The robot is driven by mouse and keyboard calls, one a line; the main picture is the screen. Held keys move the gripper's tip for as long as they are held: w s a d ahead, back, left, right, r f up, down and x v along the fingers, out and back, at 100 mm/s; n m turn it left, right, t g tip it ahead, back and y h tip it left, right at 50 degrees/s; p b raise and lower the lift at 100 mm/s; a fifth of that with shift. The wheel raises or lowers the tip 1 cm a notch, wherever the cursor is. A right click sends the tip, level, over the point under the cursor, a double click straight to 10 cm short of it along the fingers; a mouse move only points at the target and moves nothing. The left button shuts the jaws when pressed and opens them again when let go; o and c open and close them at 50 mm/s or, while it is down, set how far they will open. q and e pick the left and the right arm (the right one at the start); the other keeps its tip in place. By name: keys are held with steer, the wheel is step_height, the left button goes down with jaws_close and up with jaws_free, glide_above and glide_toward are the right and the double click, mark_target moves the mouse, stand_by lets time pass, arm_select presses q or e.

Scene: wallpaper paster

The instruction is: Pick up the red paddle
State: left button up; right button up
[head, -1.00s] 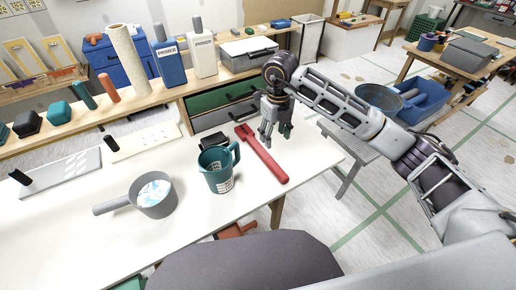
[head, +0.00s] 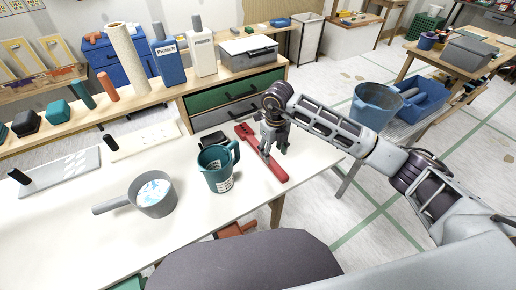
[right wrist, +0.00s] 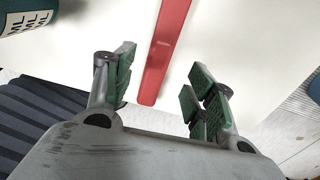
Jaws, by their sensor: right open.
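The red paddle (head: 274,169) lies flat on the white table near its right edge, running diagonally. It also shows in the right wrist view (right wrist: 165,50), its red shaft lying between the lines of the two fingers. My right gripper (head: 275,150) is open and empty, over the paddle's middle in the head view, hiding part of it. In the right wrist view, the green-padded fingers of the right gripper (right wrist: 158,90) stand apart on either side of the shaft. I cannot tell the exact height above it. My left gripper is not in view.
A teal measuring cup (head: 216,170) stands just left of the paddle. A grey pan (head: 155,195) with white and blue contents is farther left. A dark object (head: 212,140) lies behind the cup. Drawers (head: 233,100) stand beyond the table.

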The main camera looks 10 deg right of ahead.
mark_target(272, 162)
steer(key=shift+s+a+f, duration=0.1)
steer(key=shift+f, duration=2.5)
